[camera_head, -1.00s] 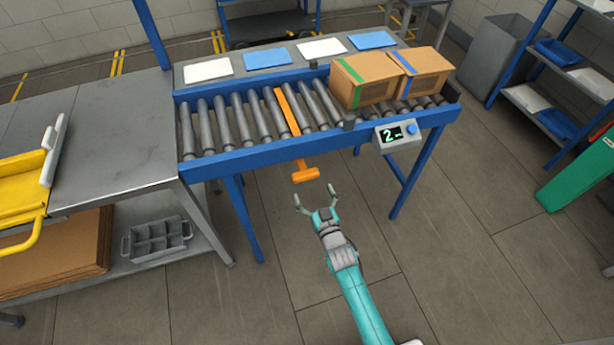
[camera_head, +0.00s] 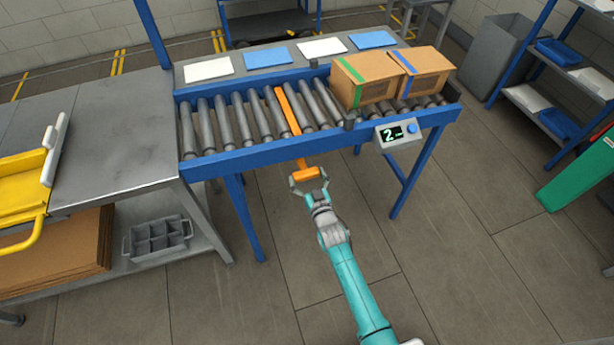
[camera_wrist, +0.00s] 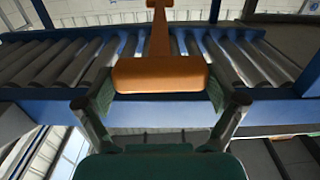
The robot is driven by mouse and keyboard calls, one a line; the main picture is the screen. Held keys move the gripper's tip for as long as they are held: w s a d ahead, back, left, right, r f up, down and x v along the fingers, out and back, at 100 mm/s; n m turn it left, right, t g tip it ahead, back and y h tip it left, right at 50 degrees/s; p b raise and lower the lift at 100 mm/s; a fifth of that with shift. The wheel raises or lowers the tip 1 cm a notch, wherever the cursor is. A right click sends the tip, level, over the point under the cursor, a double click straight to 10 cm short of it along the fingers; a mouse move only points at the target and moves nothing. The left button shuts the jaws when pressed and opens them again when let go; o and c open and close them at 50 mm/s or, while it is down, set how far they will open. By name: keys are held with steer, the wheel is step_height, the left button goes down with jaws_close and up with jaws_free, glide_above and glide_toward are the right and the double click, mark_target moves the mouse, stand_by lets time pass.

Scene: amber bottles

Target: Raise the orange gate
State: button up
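The orange gate (camera_head: 287,110) lies across the rollers of the blue conveyor, and its T-shaped handle (camera_head: 306,174) sticks out past the front rail. In the wrist view the handle (camera_wrist: 160,75) is a wide orange bar in the upper middle, with the gate's arm (camera_wrist: 160,36) running away behind it. My gripper (camera_head: 309,184) is at the handle, below the front rail. In the wrist view its fingers (camera_wrist: 161,104) stand apart, one at each end of the bar. Whether they touch the bar I cannot tell.
Two cardboard boxes (camera_head: 365,80) (camera_head: 420,72) stand on the rollers right of the gate. A display box (camera_head: 396,133) showing 2 hangs on the front rail (camera_head: 250,157). A steel table (camera_head: 110,130) stands at the left. The floor in front is clear.

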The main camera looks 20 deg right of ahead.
steer(key=c, duration=0.5)
steer(key=shift+r, duration=2.4)
steer(key=shift+w, duration=0.1)
steer(key=o, duration=1.3)
steer(key=shift+r, duration=0.1)
steer(key=shift+s+f, duration=0.2)
steer(key=shift+s, duration=0.2)
steer(key=s, duration=1.1)
steer(key=shift+s, duration=0.15)
